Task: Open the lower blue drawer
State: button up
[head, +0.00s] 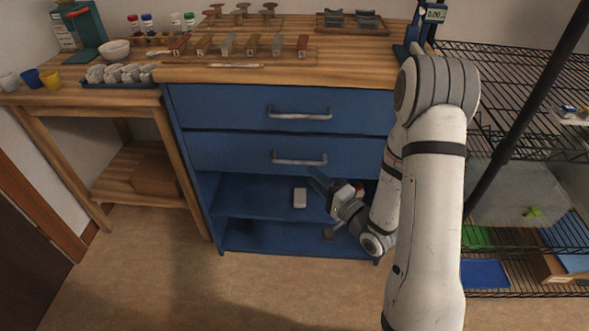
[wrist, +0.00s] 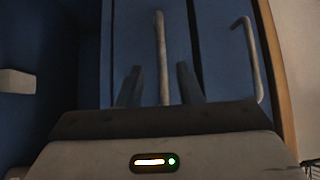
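The lower blue drawer (head: 245,153) is in the cabinet below the upper drawer in the head view; its front looks shut. Its silver bar handle (head: 299,160) is horizontal. My gripper (head: 319,181) is in front of the cabinet, just below the handle's right end in that view. In the wrist view my gripper (wrist: 158,80) is open, with a gap between its two fingers. The lower drawer's handle (wrist: 161,55) runs lengthwise between the fingers in that picture. No contact shows, and I cannot tell how far the fingertips are from it.
The upper drawer (head: 225,105) has a similar handle (head: 299,113). Below the drawers is an open shelf with a white box (head: 300,198). A wooden side table (head: 100,97) stands left, a wire rack (head: 500,245) right. The floor in front is clear.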

aim_at(297, 161)
jog(key=b+x, duration=0.1)
jog(key=x, duration=0.6)
jog(key=shift+w+a+r, duration=0.15)
jog(key=shift+a+r, duration=0.05)
jog(key=shift+a, duration=0.1)
jog(key=shift+c, duration=0.4)
grip_shut()
